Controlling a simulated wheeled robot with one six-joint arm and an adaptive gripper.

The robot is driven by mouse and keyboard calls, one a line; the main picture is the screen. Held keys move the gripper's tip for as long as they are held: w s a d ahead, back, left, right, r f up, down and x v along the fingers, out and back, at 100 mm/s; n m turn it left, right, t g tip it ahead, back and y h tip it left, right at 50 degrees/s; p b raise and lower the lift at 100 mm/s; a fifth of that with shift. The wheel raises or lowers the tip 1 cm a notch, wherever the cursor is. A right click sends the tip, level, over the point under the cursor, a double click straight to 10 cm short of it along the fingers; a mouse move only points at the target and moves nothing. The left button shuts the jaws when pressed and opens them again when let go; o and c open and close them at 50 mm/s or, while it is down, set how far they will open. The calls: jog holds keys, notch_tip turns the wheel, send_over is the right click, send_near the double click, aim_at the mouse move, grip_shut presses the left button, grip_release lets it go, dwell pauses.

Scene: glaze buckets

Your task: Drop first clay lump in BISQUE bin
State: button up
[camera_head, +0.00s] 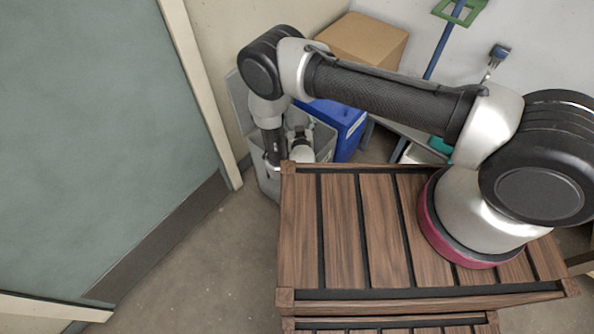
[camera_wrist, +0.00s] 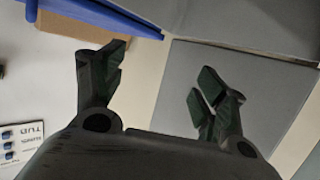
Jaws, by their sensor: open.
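My gripper (camera_wrist: 160,70) is open in the wrist view, its two dark fingers spread with nothing visible between them. In the head view my arm reaches left past the wooden table and bends down at a grey bin (camera_head: 325,142). The bin's grey lid (camera_head: 238,100) stands raised at its left. A blue bin (camera_head: 343,122) stands right beside it. No clay lump shows in either view, and I cannot read the word BISQUE on any bin. The bin's inside is mostly hidden by my wrist. A flat grey panel (camera_wrist: 225,75) lies beyond the fingers in the wrist view.
A slatted wooden table (camera_head: 345,230) stands in front of the bins. A cardboard box (camera_head: 363,40) sits behind them. A blue-handled tool (camera_head: 440,45) leans at the back wall. A green door (camera_head: 95,120) is at the left, with clear floor (camera_head: 215,260) before it.

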jog(key=v, duration=0.7)
jog(key=shift+s, duration=0.25)
jog(key=shift+r, duration=0.15)
